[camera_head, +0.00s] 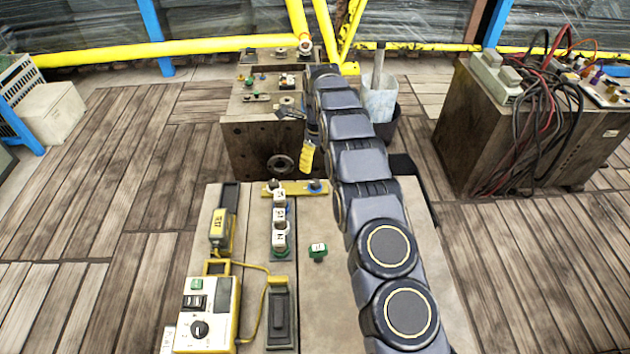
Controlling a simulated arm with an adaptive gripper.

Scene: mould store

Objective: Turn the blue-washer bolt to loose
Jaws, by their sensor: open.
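A yellow strip (295,189) lies across the far end of the near bench. The bolt with a blue washer (316,186) is at the strip's right end, close to my arm. A second bolt (273,187) is at its left end. The bolts are too small to tell how far they are turned. My arm hides part of the bench to the right of the blue-washer bolt.
A bucket (379,100) stands behind my arm.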

